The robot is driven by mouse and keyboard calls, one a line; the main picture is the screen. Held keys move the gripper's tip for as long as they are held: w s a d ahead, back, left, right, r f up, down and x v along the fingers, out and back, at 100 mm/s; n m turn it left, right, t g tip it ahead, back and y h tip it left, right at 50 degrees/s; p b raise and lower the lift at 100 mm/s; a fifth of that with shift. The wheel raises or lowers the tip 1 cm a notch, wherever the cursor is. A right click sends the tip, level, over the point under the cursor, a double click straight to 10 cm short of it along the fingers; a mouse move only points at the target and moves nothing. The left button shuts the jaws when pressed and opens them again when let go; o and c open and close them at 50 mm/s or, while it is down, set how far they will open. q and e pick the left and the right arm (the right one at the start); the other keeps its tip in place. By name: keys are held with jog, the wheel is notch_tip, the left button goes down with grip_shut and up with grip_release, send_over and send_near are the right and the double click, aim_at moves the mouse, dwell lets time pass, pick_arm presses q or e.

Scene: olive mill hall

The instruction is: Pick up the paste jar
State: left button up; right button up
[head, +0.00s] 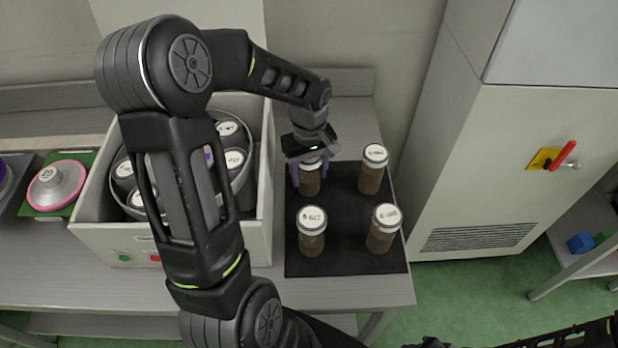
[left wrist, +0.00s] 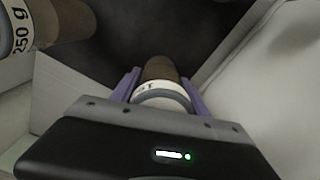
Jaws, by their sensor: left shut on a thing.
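Several brown paste jars with white lids stand on a black mat (head: 346,253). My left gripper (head: 310,182) points down at the back left of the mat, its purple fingers shut on the back left paste jar (head: 310,184). The gripper hides most of this jar's top. In the left wrist view the held jar (left wrist: 159,70) is upright between the fingers (left wrist: 160,88). I cannot tell whether it touches the mat. Another jar (head: 373,170) stands at the back right, one (head: 312,232) at the front left and one (head: 382,230) at the front right. My right gripper is not in view.
Left of the mat is a light grey machine (head: 259,232) holding a round tub with several dark, white-capped containers. A large grey cabinet (head: 478,170) with a red switch handle (head: 563,154) stands on the right. The table (head: 345,292) is bare in front of the mat.

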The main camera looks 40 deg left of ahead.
pick_arm(q)
jog(key=c, duration=0.6)
jog(key=shift+r, duration=0.1)
jog(key=shift+c, duration=0.2)
notch_tip(320, 180, up, 9)
jog(key=p, duration=0.6)
jog(key=shift+r+p, duration=0.35)
jog(key=shift+r, duration=0.1)
jog(key=shift+r+p, duration=0.85)
jog(key=shift+r, duration=0.65)
